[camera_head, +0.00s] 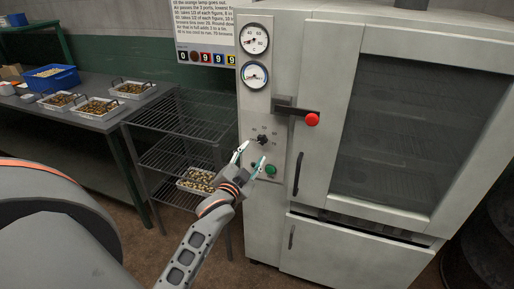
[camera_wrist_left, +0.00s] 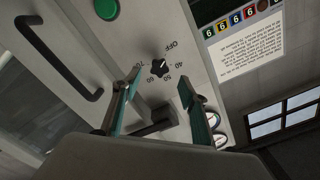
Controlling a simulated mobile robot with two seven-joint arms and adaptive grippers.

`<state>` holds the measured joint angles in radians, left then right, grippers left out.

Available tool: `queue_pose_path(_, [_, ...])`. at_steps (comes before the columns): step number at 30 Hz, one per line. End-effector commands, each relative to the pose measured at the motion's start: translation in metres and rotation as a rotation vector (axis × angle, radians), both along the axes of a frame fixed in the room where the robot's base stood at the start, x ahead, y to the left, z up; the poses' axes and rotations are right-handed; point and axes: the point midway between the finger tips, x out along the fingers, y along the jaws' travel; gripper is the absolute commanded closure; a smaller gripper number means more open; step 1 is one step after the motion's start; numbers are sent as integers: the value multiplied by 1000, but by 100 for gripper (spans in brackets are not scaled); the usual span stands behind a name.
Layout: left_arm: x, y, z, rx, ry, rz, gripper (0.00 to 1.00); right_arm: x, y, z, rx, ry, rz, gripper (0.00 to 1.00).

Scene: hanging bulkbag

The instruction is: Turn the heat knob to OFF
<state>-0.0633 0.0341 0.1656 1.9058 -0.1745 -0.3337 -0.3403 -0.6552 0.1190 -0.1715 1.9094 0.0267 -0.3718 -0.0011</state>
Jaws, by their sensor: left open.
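The heat knob (camera_head: 262,139) is a small black knob on the pale control panel, left of the oven door. In the left wrist view the knob (camera_wrist_left: 159,67) is ringed by the marks OFF, 40, 50, 60 and 70. A small pale mark shows on its upper right side, but I cannot tell its exact setting. My left gripper (camera_head: 253,155) is open in front of the panel, just below the knob. In the left wrist view its teal fingers (camera_wrist_left: 159,84) spread either side of the knob, apparently not touching it. My right gripper is not in view.
A green button (camera_head: 270,170) sits below the knob. A red-ended latch handle (camera_head: 311,119) juts out above right, and a black door handle (camera_head: 298,174) is to the right. Two gauges (camera_head: 254,58) are above. A wire rack (camera_head: 180,125) stands at left.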

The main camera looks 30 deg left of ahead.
Motion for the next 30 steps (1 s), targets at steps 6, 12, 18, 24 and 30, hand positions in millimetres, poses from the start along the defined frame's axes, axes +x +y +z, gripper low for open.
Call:
queue_pose_path(6, [-34, -8, -1, 0, 1, 1, 57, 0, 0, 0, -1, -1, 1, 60])
queue_pose_path(12, [-46, -11, 0, 0, 0, 0, 57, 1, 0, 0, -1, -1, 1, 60])
queue_pose_path(18, [-47, -11, 0, 0, 0, 0, 57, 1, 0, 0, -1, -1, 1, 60])
queue_pose_path(24, [-46, -11, 0, 0, 0, 0, 57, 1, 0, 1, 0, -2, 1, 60])
queue_pose_path(30, [-48, -13, -4, -5, 7, -4, 57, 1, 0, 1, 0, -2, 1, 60])
